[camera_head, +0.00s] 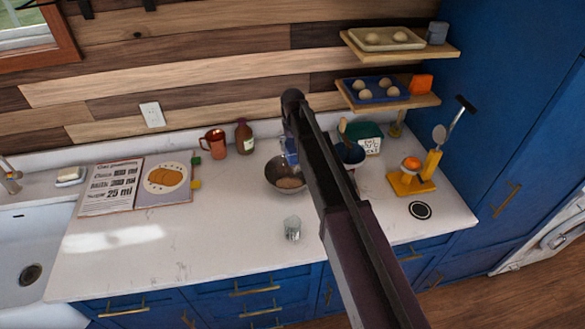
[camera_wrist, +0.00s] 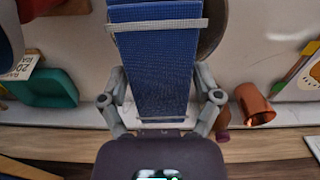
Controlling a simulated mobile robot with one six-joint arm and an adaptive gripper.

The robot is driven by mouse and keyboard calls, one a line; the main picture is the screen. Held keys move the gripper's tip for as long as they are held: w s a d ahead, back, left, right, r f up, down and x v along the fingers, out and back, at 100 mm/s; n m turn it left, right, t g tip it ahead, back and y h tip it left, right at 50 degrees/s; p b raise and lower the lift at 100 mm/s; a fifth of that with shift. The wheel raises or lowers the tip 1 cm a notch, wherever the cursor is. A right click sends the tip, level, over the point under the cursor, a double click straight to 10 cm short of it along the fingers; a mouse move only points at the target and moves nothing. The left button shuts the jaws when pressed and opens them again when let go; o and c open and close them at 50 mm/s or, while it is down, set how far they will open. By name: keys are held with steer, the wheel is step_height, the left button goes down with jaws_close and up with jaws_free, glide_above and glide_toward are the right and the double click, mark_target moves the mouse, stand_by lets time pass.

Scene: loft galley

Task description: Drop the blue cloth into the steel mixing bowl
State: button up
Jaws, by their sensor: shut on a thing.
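The blue cloth (camera_wrist: 155,70) has pale stripes and hangs in my gripper (camera_wrist: 161,98), which is shut on it. In the head view, a strip of the cloth (camera_head: 291,150) shows beside my dark arm, over the back right part of the steel mixing bowl (camera_head: 272,176). The bowl stands on the white counter, with something brownish in its bottom. My arm hides its right side and most of the gripper. In the wrist view, part of the bowl (camera_wrist: 212,30) shows behind the cloth. I cannot tell whether the cloth touches the bowl.
A copper mug (camera_head: 213,142) and a brown bottle (camera_head: 244,137) stand behind the bowl to the left. A clear glass (camera_head: 292,228) stands in front. An open cookbook (camera_head: 137,184) lies left.

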steer(key=shift+w, duration=0.45)
steer(key=shift+d+r, duration=0.1)
steer(key=shift+f, duration=0.2)
steer(key=shift+f+b, duration=2.8)
steer(key=shift+b, duration=0.2)
steer(key=o, duration=0.8)
